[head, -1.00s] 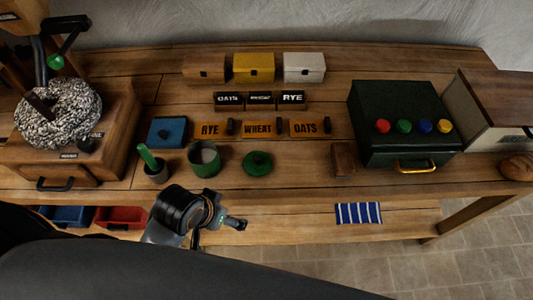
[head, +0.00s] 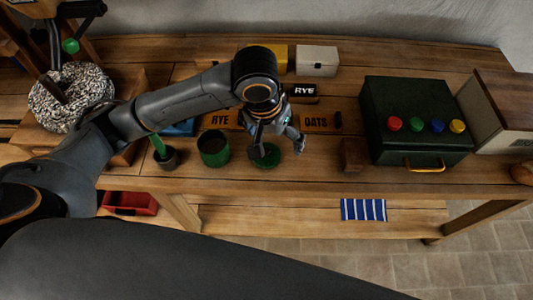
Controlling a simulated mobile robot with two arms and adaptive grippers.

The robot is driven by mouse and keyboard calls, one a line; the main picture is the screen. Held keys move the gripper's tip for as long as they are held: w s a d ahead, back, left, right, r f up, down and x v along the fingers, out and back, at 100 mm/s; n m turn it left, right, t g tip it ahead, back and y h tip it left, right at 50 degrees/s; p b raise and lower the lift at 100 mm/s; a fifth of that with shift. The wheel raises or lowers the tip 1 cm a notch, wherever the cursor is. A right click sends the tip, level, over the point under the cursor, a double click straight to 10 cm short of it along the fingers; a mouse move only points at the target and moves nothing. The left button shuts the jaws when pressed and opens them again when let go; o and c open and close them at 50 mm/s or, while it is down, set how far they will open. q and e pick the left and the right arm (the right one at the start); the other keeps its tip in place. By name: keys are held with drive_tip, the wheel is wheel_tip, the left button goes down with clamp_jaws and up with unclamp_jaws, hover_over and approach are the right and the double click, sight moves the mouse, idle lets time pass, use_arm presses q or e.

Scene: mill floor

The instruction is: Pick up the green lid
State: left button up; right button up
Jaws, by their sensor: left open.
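The round green lid (head: 267,157) lies on the wooden table, just right of the green pot (head: 214,149), which stands with no cover on it. My left gripper (head: 278,150) is open above the lid, pointing down, with one finger over the lid and the other to its right. The gripper partly hides the lid, and I cannot tell whether a finger touches it. My right gripper is not in view.
A small dark cup (head: 167,159) with a green-handled tool stands left of the pot. A small brown block (head: 352,155) and a dark green box (head: 417,120) with coloured knobs are to the right. Orange word plates (head: 318,121) lie behind. The table's front strip is clear.

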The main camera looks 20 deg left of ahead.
sight(266, 150)
use_arm(q)
drive_tip(key=shift+n+y, duration=0.6)
drive_tip(key=f, duration=0.2)
drive_tip(key=w+a+f, duration=0.1)
drive_tip(key=f, duration=0.1)
drive_tip(key=w+a+f, duration=0.1)
drive_tip(key=f, duration=0.1)
drive_tip(key=shift+w+a+f, duration=0.15)
drive_tip(key=shift+a+f, duration=0.1)
drive_tip(key=shift+f, duration=0.05)
drive_tip(key=f, duration=0.1)
drive_tip(key=f+p, duration=0.1)
drive_tip(key=f, duration=0.3)
drive_tip(key=shift+w+a+p, duration=0.25)
drive_tip(key=shift+p, duration=0.05)
drive_tip(key=shift+f, duration=0.15)
drive_tip(key=c, duration=1.1)
